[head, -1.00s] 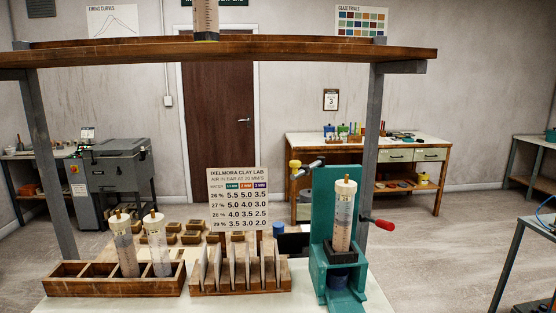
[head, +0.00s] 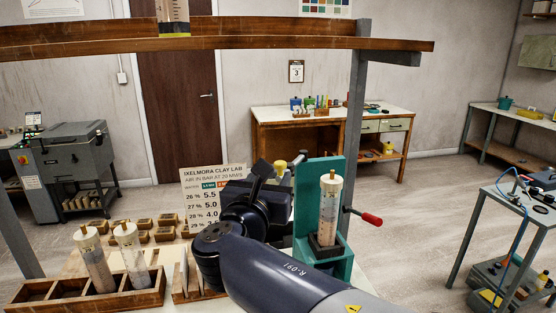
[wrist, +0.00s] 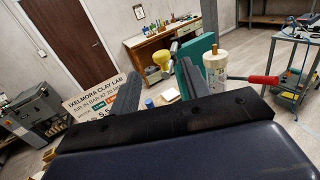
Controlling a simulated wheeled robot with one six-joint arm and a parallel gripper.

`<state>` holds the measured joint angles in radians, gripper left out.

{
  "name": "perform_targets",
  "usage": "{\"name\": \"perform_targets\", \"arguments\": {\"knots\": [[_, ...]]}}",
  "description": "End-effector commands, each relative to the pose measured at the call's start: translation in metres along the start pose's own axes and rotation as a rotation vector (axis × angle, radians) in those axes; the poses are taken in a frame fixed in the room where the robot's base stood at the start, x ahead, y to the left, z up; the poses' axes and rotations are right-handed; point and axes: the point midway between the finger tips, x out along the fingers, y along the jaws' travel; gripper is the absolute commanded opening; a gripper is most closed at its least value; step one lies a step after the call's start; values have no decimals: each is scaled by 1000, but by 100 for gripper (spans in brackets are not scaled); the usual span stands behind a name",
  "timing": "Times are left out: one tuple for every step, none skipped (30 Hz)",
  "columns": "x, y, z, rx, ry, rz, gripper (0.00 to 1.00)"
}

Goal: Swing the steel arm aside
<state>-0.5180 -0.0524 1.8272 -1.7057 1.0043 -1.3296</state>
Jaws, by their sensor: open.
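The green press (head: 336,170) stands on the table and holds a clear tube (head: 329,208) with a cream cap. At its top left is the steel arm (head: 298,160), which ends in a yellow knob (head: 280,166). My gripper (head: 268,172) is open and empty, just left of the press and near the knob. In the wrist view the yellow knob (wrist: 161,57) shows between and beyond my open fingers (wrist: 160,68). I cannot tell how far it is from the fingertips. My arm hides the press's lower left in the head view.
A red-handled lever (head: 371,218) sticks out right of the press. Left are a wooden tray (head: 90,302) with two tubes, a slotted rack (head: 184,292) and a sign (head: 200,200), partly hidden. A wooden shelf beam (head: 230,45) with a grey post (head: 355,110) spans above.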

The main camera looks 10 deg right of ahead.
Motion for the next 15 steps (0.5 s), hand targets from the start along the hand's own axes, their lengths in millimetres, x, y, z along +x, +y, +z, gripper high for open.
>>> {"name": "perform_targets", "arguments": {"knots": [[10, -1, 1, -1, 2, -6, 45], [15, -1, 1, -1, 2, -6, 45], [22, -1, 1, -2, 2, -6, 45], [28, -1, 1, -1, 2, -5, 45], [33, -2, 0, -1, 3, -6, 45], [40, -1, 1, 0, 3, -5, 45], [45, -1, 0, -1, 3, -5, 45], [50, -1, 0, -1, 3, -5, 45], [56, -2, 0, 1, 3, -5, 45], [61, -2, 0, 1, 3, -5, 45], [65, -1, 0, 0, 3, -4, 45], [70, -1, 0, 0, 3, -3, 45], [73, -1, 0, 1, 3, -3, 45], [76, -1, 0, 2, 3, -3, 45], [79, -1, 0, 2, 2, -3, 45]]}}
